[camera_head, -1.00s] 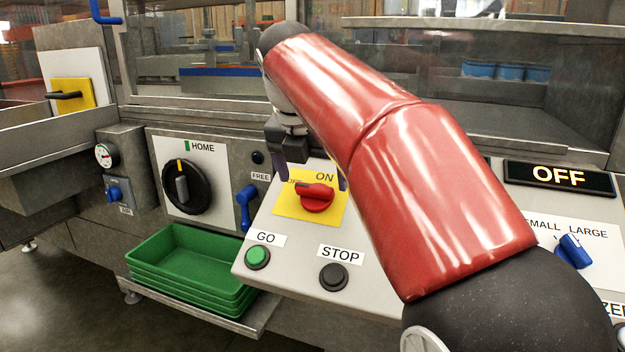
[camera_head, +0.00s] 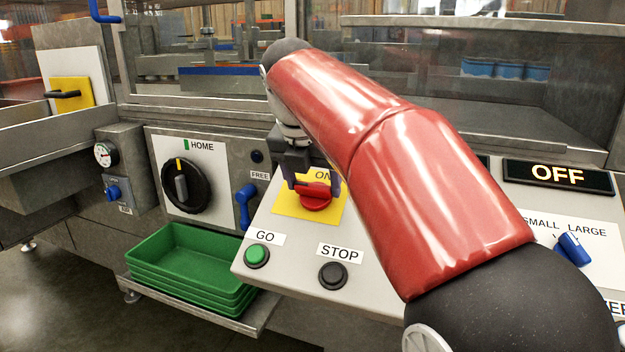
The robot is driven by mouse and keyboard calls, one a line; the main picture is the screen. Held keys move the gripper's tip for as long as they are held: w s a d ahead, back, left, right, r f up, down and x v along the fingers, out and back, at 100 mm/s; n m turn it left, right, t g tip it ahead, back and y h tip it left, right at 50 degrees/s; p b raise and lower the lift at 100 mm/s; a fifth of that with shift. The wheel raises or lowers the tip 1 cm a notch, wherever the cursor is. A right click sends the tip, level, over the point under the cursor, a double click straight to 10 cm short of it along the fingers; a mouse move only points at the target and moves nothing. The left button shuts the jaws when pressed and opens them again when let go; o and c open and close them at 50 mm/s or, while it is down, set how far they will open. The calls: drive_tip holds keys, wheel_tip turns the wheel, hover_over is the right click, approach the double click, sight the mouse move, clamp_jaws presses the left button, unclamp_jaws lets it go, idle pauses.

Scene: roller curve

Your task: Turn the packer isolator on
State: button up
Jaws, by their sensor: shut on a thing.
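The packer isolator is a red rotary knob (camera_head: 318,200) on a yellow plate (camera_head: 290,207), with the label ON at its upper right, partly covered by my gripper. The knob's handle lies roughly sideways in the picture. My gripper (camera_head: 313,186) reaches down onto the knob, with its dark fingers on both sides of the handle, shut on it. My red arm crosses the picture and hides the panel to the right of the plate.
Below the plate are a green GO button (camera_head: 257,255) and a black STOP button (camera_head: 332,275). A black HOME dial (camera_head: 184,186) and a blue lever (camera_head: 245,205) are to the left. Green trays (camera_head: 190,262) sit below. A display (camera_head: 558,176) at right reads OFF.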

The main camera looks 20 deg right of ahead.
drive_tip(key=shift+m, duration=0.3)
drive_tip(key=m, duration=0.3)
drive_tip(key=shift+s+d, duration=0.1)
drive_tip(key=m+t, duration=0.1)
drive_tip(key=m, duration=0.3)
drive_tip(key=shift+s+m+y, duration=0.1)
drive_tip(key=shift+m+y, duration=0.2)
drive_tip(key=shift+m, duration=0.1)
drive_tip(key=m, duration=0.4)
drive_tip(key=shift+s+t, duration=0.1)
drive_tip(key=shift+t, duration=0.2)
drive_tip(key=m, duration=0.5)
drive_tip(key=shift+f+t+b, duration=0.1)
drive_tip(key=shift+t+b, duration=0.2)
drive_tip(key=shift+b, duration=0.05)
drive_tip(key=o, duration=1)
